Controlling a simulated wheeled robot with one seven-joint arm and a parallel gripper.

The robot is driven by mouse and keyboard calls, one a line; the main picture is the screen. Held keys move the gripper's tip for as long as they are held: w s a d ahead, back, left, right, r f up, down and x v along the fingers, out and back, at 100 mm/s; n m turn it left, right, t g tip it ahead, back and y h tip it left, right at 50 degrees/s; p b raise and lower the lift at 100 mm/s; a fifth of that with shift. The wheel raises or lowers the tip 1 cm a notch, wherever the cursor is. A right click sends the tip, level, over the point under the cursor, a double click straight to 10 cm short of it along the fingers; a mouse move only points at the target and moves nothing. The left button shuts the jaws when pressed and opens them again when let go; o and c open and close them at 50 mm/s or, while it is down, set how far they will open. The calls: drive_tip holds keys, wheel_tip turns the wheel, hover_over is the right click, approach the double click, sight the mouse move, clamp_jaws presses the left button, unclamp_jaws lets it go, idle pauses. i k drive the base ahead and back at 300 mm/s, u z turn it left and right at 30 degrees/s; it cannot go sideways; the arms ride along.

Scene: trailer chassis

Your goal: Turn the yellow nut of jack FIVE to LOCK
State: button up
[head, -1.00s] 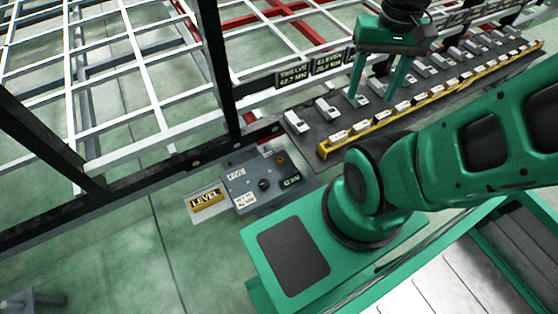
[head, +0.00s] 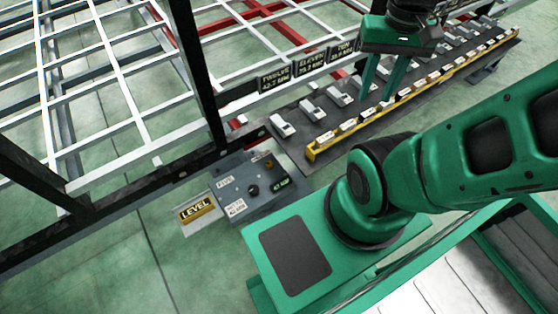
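A row of grey-white levers or clamps (head: 312,109) with small white tags runs along a dark bench (head: 262,151), receding to the upper right. Signs behind the row read TWELVE (head: 280,81), ELEVEN (head: 314,63) and TEN (head: 345,52). I cannot pick out a sign for jack FIVE or its yellow nut; the far part of the row is small and partly behind my gripper. My gripper (head: 382,84) hangs over the row, just right of the TEN sign. Its two green fingers are apart with nothing seen between them. I cannot tell whether the fingertips touch the row.
A yellow rail (head: 311,155) edges the bench front. A grey control box (head: 229,199) with a black knob stands at the near end, beside a yellow LEVEL plate (head: 196,210). The white chassis frame (head: 100,92) and dark beams lie behind. Green floor is open at left.

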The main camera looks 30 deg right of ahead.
sight(269, 164)
drive_tip(key=z, duration=0.45)
drive_tip(key=k, duration=1.6)
drive_tip(key=u, duration=0.65)
drive_tip(key=i, duration=1)
drive_tip(key=z, duration=0.1)
